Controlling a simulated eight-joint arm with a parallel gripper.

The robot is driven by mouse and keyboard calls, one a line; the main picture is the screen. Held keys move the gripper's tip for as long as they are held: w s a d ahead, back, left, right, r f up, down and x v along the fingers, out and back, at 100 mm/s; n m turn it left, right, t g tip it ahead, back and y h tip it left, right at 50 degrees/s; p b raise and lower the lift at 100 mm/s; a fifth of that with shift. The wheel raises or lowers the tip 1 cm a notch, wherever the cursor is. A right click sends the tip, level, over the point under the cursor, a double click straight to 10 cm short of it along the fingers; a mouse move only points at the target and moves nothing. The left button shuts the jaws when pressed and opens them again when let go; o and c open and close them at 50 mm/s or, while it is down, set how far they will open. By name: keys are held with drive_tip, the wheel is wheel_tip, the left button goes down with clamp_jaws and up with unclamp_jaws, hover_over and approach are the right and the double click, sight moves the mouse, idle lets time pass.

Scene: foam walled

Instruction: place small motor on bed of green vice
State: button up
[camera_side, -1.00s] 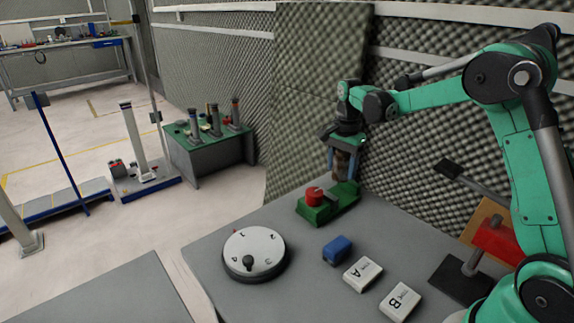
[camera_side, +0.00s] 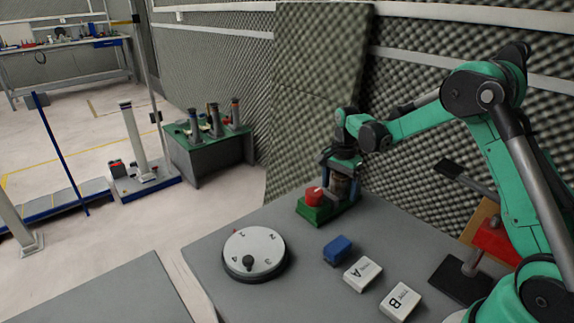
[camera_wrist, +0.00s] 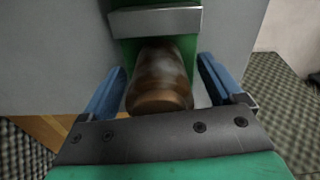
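The green vice (camera_side: 316,215) stands at the table's back edge in the side view, with a red round part (camera_side: 314,196) at its left end. The small motor (camera_side: 340,188), a brown and grey cylinder, stands upright at the vice's right part and appears to rest on the bed. In the wrist view the motor (camera_wrist: 160,80) is between the blue fingers of my gripper (camera_wrist: 165,85), close to the vice's grey jaw (camera_wrist: 155,21). Gaps show on both sides of the motor, so my gripper is open around it. The motor's underside is hidden.
A white round dial (camera_side: 254,252), a blue block (camera_side: 338,249), and white blocks marked A (camera_side: 363,273) and B (camera_side: 400,301) lie in front on the grey table. A red device (camera_side: 495,240) stands at right. Foam walls rise close behind the vice.

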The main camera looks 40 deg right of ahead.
drive_tip(key=shift+r, duration=0.1)
wheel_tip(320, 180, up, 11)
drive_tip(key=shift+r, duration=0.45)
drive_tip(key=shift+s+a+r+n, duration=0.1)
drive_tip(key=shift+a+r+n, duration=0.2)
drive_tip(key=s+a+n+t, duration=0.7)
drive_tip(key=s+a+n, duration=0.5)
drive_tip(key=n, duration=0.4)
drive_tip(key=shift+a+f, duration=0.45)
drive_tip(key=shift+a, duration=0.3)
